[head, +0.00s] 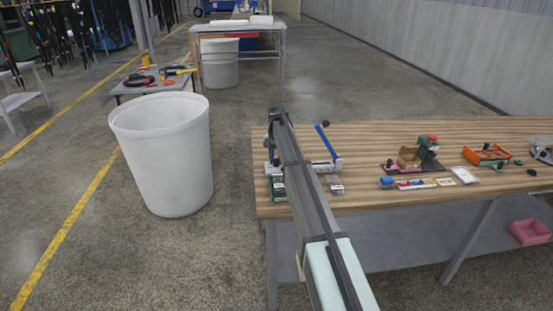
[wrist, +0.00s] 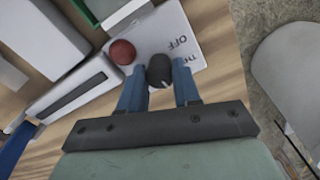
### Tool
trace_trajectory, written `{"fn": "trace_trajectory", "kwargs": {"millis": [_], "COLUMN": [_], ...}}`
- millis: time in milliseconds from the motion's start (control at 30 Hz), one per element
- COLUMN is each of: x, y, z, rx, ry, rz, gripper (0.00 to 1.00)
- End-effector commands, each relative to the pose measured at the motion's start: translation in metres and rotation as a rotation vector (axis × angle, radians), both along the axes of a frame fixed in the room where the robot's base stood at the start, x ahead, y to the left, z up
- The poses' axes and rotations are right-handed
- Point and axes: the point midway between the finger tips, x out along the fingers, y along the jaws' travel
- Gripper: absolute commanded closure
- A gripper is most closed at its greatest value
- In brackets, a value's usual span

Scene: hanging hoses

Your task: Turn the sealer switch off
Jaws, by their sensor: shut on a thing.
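In the wrist view a white panel (wrist: 183,28) carries printed words, one of them "OFF", seen upside down. A dark round switch knob (wrist: 159,68) with a small pale mark stands on it, and a red round button or lamp (wrist: 122,52) sits to its left. My gripper (wrist: 159,80) has its two blue fingers on either side of the knob and is shut on it. The mark's exact setting is hard to read. In the head view the sealer (head: 322,167) with its blue lever (head: 326,142) sits at the table's left end; my arm hides the gripper and the switch.
The wooden table (head: 370,140) also holds a small red-and-green device (head: 428,147), an orange tray (head: 486,154) and small packets. A green box (head: 277,188) lies by the table's front left edge. A large white bin (head: 165,155) stands on the floor to the left.

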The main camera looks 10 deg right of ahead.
Motion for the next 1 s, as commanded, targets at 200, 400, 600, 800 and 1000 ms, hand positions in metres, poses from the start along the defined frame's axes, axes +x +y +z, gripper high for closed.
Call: {"fn": "trace_trajectory", "kwargs": {"millis": [200,400,600,800,1000], "x": [-0.0001,-0.0002,-0.0002,-0.0002,-0.0002], "y": [-0.0003,-0.0002,-0.0002,-0.0002,-0.0002], "z": [0.0002,0.0002,0.0002,0.0002,0.0002], "rx": [-0.001,-0.001,-0.001,-0.001,-0.001], "ry": [0.001,0.001,0.001,0.001,0.001], "rz": [0.195,0.385,0.575,0.765,0.955], "gripper": [0.98,0.98,0.98,0.98,0.98]}}
